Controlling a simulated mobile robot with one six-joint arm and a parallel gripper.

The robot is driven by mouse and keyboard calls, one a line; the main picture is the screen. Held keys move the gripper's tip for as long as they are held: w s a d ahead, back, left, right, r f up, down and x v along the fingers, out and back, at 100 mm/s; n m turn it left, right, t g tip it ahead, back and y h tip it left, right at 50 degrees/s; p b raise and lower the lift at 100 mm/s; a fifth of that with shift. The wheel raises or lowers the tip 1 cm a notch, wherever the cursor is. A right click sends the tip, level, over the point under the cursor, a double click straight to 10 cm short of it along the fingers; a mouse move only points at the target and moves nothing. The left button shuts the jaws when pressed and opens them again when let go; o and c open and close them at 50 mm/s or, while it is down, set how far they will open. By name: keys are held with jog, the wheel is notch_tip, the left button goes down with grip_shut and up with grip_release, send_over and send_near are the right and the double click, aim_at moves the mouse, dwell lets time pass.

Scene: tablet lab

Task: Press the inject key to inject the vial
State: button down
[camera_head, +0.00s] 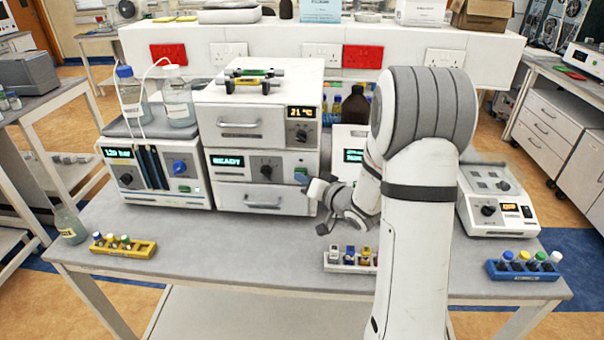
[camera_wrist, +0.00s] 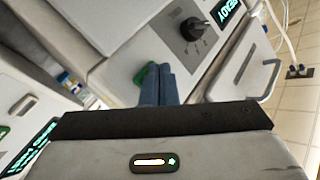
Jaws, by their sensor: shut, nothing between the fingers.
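The READY module of the white instrument stack (camera_head: 262,166) has a lit display (camera_head: 228,161) and a dark knob (camera_head: 266,171). A green key (camera_wrist: 142,76), which looks like the inject key, sits on its front panel beside the knob. In the wrist view the shut, empty fingers of my gripper (camera_wrist: 160,70) point at the panel and overlap the key's right part. In the head view the fingertips are at the module's right side, by the key (camera_head: 301,173). I cannot tell whether they touch it. No vial shows in the module.
A white rack with several vials (camera_head: 349,265) stands on the bench below my arm. A second instrument with a green display (camera_head: 353,155) stands close right of the stack. A yellow rack (camera_head: 123,248) is left and a blue rack (camera_head: 523,272) right.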

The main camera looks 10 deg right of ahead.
jog(key=shift+w+d, duration=0.15)
jog(key=shift+w, duration=0.2)
dwell(0.7)
jog(key=shift+s, duration=0.15)
jog(key=shift+s+a, duration=0.3)
jog(key=shift+s, duration=0.3)
jog(key=s, duration=0.1)
jog(key=s+a, duration=0.1)
jog(key=s, duration=0.1)
jog(key=s+b, duration=0.1)
jog(key=shift+s+a, duration=0.25)
jog(key=shift+s, duration=0.15)
dwell(0.7)
